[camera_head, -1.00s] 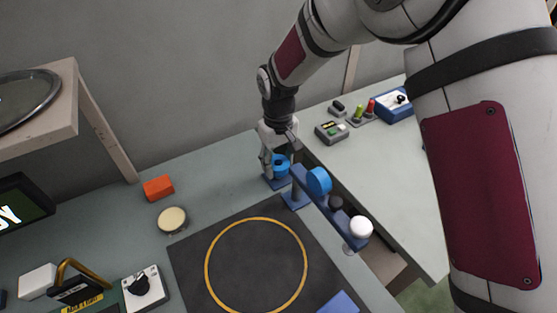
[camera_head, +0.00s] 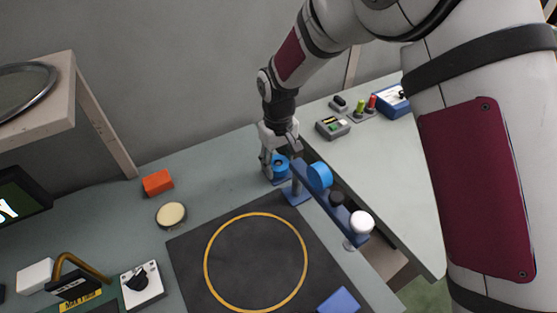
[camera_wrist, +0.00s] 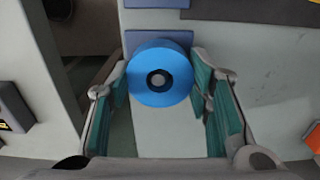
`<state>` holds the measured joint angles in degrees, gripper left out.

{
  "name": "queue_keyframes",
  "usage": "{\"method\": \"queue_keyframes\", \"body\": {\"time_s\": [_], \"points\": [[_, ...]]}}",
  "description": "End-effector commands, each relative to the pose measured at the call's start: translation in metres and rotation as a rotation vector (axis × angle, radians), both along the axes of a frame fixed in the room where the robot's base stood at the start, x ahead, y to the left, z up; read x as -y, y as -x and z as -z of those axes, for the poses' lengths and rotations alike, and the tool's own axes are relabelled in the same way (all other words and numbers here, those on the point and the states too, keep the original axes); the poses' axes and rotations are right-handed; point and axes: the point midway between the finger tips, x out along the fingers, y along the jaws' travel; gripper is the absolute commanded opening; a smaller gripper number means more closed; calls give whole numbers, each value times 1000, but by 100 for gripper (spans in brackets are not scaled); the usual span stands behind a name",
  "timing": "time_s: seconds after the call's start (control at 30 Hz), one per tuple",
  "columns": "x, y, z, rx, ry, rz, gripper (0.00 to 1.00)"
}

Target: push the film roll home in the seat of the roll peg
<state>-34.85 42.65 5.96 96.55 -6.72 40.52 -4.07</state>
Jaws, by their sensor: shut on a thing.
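The blue film roll (camera_wrist: 161,95) is between the two fingers of my gripper (camera_wrist: 163,82) in the wrist view, one finger on each side. My gripper is shut on it. A grey round end with a dark ring shows in the roll's centre; it may be the roll peg (camera_wrist: 158,79). A dark blue plate (camera_wrist: 150,42) lies behind the roll. In the head view the film roll (camera_head: 281,162) is partly hidden by my gripper (camera_head: 273,165), low over the bench. How deep the roll sits on the peg cannot be told.
A blue bar (camera_head: 309,186) beside my gripper carries another blue roll (camera_head: 320,175), a dark knob and a white knob (camera_head: 361,222). A black mat (camera_head: 205,243) with a yellow ring lies in front. An orange block (camera_head: 157,182) and a cream disc (camera_head: 171,215) stand left.

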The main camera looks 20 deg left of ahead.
Motion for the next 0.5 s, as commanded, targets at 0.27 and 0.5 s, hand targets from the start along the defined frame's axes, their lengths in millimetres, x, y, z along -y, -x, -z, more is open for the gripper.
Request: {"method": "queue_keyframes", "body": {"time_s": [0.27, 0.5], "points": [[1, 0, 12, -6, 4, -1, 20], [1, 1, 18, -9, 5, -1, 20]]}}
